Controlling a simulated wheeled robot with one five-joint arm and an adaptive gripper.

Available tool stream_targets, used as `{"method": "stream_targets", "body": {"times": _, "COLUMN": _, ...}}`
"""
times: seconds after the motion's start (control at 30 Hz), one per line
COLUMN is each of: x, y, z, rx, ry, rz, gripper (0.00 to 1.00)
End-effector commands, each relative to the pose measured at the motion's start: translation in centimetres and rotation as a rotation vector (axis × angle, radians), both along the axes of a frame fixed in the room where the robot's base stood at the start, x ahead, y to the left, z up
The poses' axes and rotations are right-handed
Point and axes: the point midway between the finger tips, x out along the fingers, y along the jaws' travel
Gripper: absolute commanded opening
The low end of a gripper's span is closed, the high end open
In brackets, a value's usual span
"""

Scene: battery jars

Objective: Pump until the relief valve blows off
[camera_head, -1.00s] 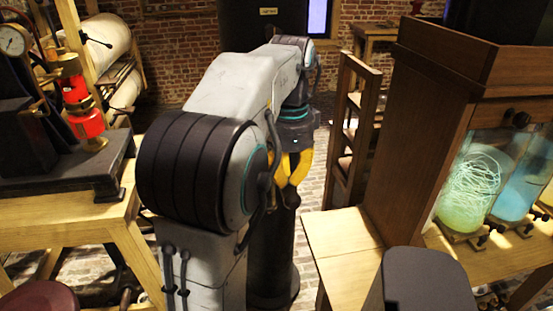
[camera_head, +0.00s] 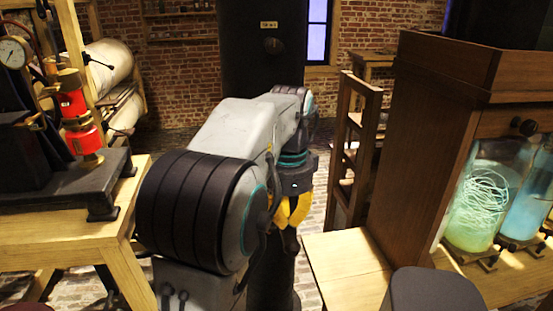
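My gripper (camera_head: 290,222) has yellow fingers and hangs down in the middle of the view, partly hidden by my grey arm. A small dark part shows at its fingertips; I cannot tell whether the fingers hold it. A dark upright cylinder (camera_head: 273,272) stands on the floor just below and behind the fingers; I cannot tell whether it is the pump. A red and brass fitting (camera_head: 88,138), perhaps the relief valve, stands on a dark base on the left bench. A round white-faced gauge (camera_head: 14,52) is at the far left; its reading is too small to tell.
The wooden bench (camera_head: 62,228) is at left. A tall wooden cabinet (camera_head: 425,135) with glowing glass jars (camera_head: 480,205) stands at right, with a wooden ledge (camera_head: 345,262) beside it. A wooden chair-like frame (camera_head: 357,150) stands behind. Brick floor shows between the bench and the cabinet.

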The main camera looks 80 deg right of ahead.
Motion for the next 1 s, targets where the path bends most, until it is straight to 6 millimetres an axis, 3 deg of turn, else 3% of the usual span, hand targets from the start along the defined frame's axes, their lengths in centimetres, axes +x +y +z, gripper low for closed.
{"method": "stream_targets", "body": {"times": 0.1, "x": 0.0, "y": 0.0, "z": 2.2, "rx": 0.004, "ry": -0.001, "rz": 0.0, "gripper": 0.0}}
{"method": "stream_targets", "body": {"times": 0.8, "x": 0.0, "y": 0.0, "z": 12.7, "rx": 0.003, "ry": 0.0, "rz": 0.0, "gripper": 0.0}}
{"method": "stream_targets", "body": {"times": 1.0, "x": 0.0, "y": 0.0, "z": 14.2, "rx": 0.002, "ry": 0.0, "rz": 0.0, "gripper": 0.0}}
